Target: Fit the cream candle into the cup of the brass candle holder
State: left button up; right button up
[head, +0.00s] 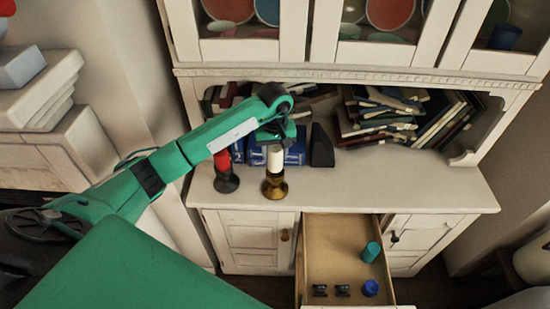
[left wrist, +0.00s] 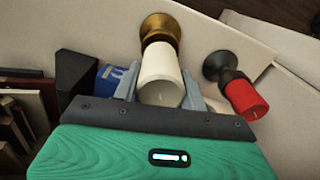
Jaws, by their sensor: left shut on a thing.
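The cream candle (head: 275,158) is upright over the brass candle holder (head: 274,187) on the cabinet counter. My left gripper (head: 276,137) is above the holder and shut on the candle. In the left wrist view the candle (left wrist: 160,76) is between my two fingers (left wrist: 165,92), with its far end at the brass holder's cup (left wrist: 161,28). The candle's end meets or overlaps the cup in both views; I cannot tell how deep it sits, as the inside of the cup is hidden. My right gripper is not in view.
A red candle (head: 222,160) in a dark holder (head: 226,182) stands just left of the brass one. Blue books (head: 297,153) and a black block (head: 321,146) are behind. An open drawer (head: 325,245) below holds a teal cylinder (head: 371,252) and blue one (head: 371,288). The right counter is clear.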

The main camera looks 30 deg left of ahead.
aim_at(275, 162)
pick_arm(q)
notch_tip(275, 162, down, 4)
jog(key=shift+r+p, duration=0.2)
jog(key=shift+p, duration=0.4)
jog(key=shift+f, duration=0.2)
jog(key=shift+f+b, duration=0.25)
jog(key=shift+b, duration=0.1)
jog(key=o, duration=1)
jog(key=shift+r, duration=0.1)
